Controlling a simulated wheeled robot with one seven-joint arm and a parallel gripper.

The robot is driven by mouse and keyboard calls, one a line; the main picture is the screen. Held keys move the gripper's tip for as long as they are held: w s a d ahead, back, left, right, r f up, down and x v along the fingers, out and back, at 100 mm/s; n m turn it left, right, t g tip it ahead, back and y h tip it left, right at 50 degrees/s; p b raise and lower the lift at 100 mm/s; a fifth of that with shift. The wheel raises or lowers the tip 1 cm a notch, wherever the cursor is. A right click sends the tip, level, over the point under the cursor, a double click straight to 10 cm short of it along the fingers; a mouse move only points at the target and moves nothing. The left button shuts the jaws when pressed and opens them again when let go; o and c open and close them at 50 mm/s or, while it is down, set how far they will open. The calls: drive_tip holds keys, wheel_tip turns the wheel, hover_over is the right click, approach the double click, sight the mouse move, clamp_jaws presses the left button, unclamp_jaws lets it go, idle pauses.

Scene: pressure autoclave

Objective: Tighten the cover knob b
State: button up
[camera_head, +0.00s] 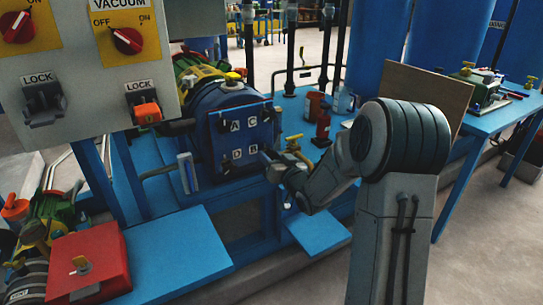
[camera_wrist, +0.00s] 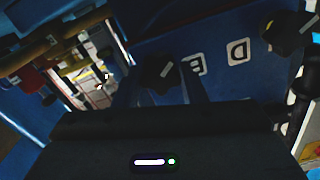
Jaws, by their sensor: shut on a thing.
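The blue square cover (camera_head: 226,141) closes the front of the blue autoclave vessel in the head view. It carries white letter labels A, C, D and B, with dark knobs near its corners. My gripper (camera_head: 268,163) is at the cover's lower right corner, beside the B label. In the wrist view a dark knob, cover knob b (camera_wrist: 163,72), sits next to the B label (camera_wrist: 195,64) between the two dark fingers of my gripper (camera_wrist: 160,85), which is shut on it. Another black knob (camera_wrist: 288,30) stands near the D label. My gripper hides knob b in the head view.
A control panel (camera_head: 90,85) with red switches and LOCK levers stands at the left front. A blue shelf (camera_head: 175,255) and red box (camera_head: 90,265) lie below. A red bottle (camera_head: 323,124) and brass valve (camera_head: 294,144) are close to my arm. A blue table (camera_head: 490,115) stands right.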

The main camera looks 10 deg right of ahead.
drive_tip(key=m+p, duration=0.3)
drive_tip(key=m, duration=0.3)
drive_tip(key=shift+d+r, duration=0.1)
drive_tip(key=m+p, duration=0.4)
drive_tip(key=m, duration=0.2)
drive_tip(key=shift+m, duration=0.4)
drive_tip(key=m+p, duration=0.4)
drive_tip(key=m, duration=0.2)
drive_tip(key=m+p, duration=0.1)
drive_tip(key=m, duration=0.3)
drive_tip(key=m+p, duration=0.1)
drive_tip(key=m, duration=0.1)
drive_tip(key=shift+f+m+p, duration=0.25)
drive_tip(key=shift+m+p, duration=0.05)
drive_tip(key=o, duration=1)
